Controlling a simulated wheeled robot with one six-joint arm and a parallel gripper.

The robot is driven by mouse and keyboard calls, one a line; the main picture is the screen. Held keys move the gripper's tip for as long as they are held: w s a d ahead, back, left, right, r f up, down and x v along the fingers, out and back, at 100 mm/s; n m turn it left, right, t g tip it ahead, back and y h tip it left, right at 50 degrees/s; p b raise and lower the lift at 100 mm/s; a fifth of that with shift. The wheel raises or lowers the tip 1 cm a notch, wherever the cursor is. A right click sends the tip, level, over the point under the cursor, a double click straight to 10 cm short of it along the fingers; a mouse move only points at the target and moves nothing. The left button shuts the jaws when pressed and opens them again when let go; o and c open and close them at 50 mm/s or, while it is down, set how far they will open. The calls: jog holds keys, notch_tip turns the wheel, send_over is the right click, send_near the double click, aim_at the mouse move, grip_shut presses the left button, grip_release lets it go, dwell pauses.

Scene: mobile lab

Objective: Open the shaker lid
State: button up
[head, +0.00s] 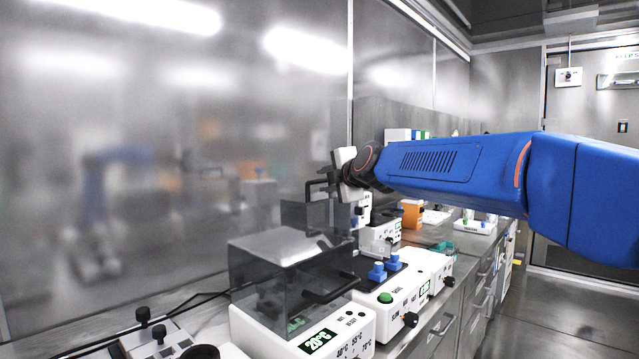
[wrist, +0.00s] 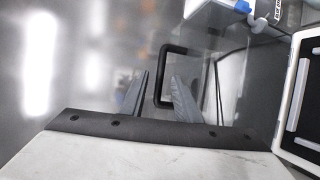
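The shaker (head: 400,285) is a white unit with a black top, blue-capped tubes (head: 376,270) and a green button, in the middle of the bench. Its dark see-through lid (head: 305,216) stands raised, near upright, at the back. The lid's black handle (head: 318,186) is at its upper edge, beside my gripper (head: 333,178). In the wrist view the handle (wrist: 161,78) has its near bar between the two grey fingers of my gripper (wrist: 160,85). The fingers are apart, with gaps visible beside the bar.
A second white unit with a closed smoky cover (head: 285,255) and a "20°C" display stands in front. A device with black knobs (head: 155,335) is at the front left. An orange box (head: 412,213) and a rack (head: 475,226) stand farther back. A reflective wall (head: 180,130) rises behind the bench.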

aim_at(321, 181)
jog(key=shift+x, duration=2.15)
jog(key=shift+c, duration=0.5)
jog(key=shift+d, duration=0.1)
grip_shut()
